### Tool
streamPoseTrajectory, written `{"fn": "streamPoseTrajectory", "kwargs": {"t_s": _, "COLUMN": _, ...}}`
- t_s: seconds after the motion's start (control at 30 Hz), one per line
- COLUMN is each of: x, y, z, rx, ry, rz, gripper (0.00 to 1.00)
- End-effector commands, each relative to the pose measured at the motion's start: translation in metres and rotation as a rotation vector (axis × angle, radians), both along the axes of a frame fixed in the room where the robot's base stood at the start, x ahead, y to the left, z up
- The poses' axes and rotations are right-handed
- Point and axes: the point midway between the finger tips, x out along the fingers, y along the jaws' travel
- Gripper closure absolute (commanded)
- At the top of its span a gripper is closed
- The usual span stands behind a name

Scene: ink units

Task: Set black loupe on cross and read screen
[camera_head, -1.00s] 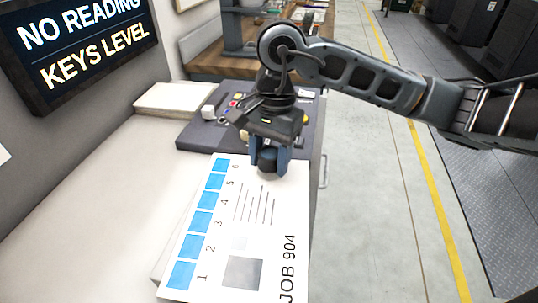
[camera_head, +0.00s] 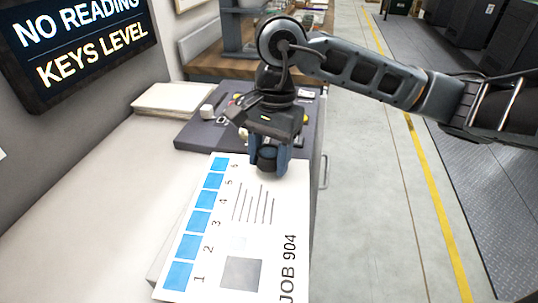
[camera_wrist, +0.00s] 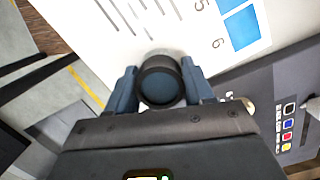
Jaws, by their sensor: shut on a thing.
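The black loupe (camera_wrist: 160,80) is a short dark cylinder between my gripper's two blue fingers in the wrist view. In the head view my gripper (camera_head: 268,160) is shut on the loupe (camera_head: 267,158), over the far right end of the printed sheet (camera_head: 275,215). I cannot tell whether the loupe touches the sheet. The sheet has blue squares numbered 1 to 6, grey patches, thin lines and "JOB 904". No cross is clearly visible. The screen (camera_head: 80,40) at upper left reads "NO READING" and "KEYS LEVEL".
A dark console (camera_head: 200,135) with coloured keys stands just beyond the sheet. A stack of paper (camera_head: 170,98) lies on the pale bench (camera_head: 95,205) to its left. The bench is clear left of the sheet. Open floor with a yellow line lies to the right.

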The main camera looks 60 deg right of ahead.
Motion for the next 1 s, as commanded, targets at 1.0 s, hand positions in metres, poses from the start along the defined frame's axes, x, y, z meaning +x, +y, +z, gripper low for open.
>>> {"fn": "streamPoseTrajectory", "kwargs": {"t_s": 1.0, "x": 0.0, "y": 0.0, "z": -0.0049, "rx": 0.0, "ry": 0.0, "rz": 0.0, "gripper": 0.79}}
